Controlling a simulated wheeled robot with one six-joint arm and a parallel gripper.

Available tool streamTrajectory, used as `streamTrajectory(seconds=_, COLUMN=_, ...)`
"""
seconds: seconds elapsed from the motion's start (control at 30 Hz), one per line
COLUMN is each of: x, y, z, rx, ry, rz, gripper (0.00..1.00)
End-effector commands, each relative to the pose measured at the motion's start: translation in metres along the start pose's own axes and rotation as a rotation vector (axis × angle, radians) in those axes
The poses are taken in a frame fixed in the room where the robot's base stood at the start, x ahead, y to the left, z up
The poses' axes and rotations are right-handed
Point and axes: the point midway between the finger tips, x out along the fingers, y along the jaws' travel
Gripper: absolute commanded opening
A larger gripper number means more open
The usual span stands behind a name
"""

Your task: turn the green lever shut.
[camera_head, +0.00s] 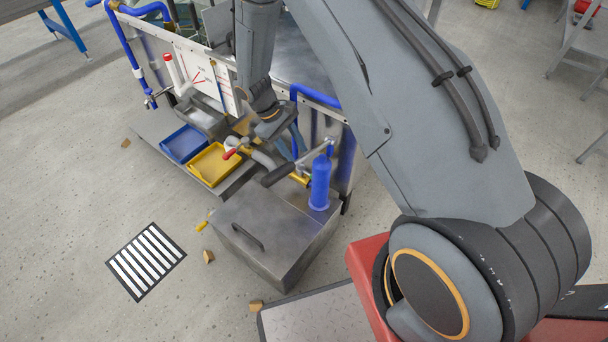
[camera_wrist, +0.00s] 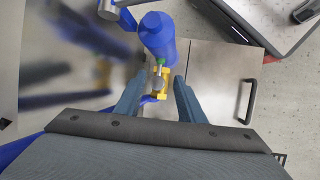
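In the wrist view, a small bit of green (camera_wrist: 160,62), likely part of the green lever, shows beside a brass-yellow valve body (camera_wrist: 161,95) at the foot of a blue cylinder (camera_wrist: 158,38). Most of the lever is hidden or too small to make out. My gripper (camera_wrist: 159,80) is open, one finger on each side of the valve, with gaps visible. I cannot tell whether a finger touches anything. In the head view, my gripper (camera_head: 296,143) is partly hidden at the bench front, above brass fittings (camera_head: 300,179); no green shows there.
A grey metal box (camera_head: 270,235) with a handle stands below, and the blue cylinder (camera_head: 320,182) stands at its back right. Floor at left is mostly clear.

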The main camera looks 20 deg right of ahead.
Motion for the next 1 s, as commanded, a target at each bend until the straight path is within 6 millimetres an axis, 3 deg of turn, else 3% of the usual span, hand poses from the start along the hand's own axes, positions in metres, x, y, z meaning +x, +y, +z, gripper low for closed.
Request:
streamTrajectory(seconds=0.27, x=0.020, y=-0.001, z=-0.008, rx=0.000, ry=-0.001, rz=-0.001, gripper=0.36)
streamTrajectory(seconds=0.7, x=0.080, y=-0.001, z=-0.008, rx=0.000, ry=-0.001, rz=0.000, gripper=0.36)
streamTrajectory(seconds=1.0, x=0.089, y=0.000, z=-0.008, rx=0.000, ry=0.001, rz=0.000, gripper=0.36)
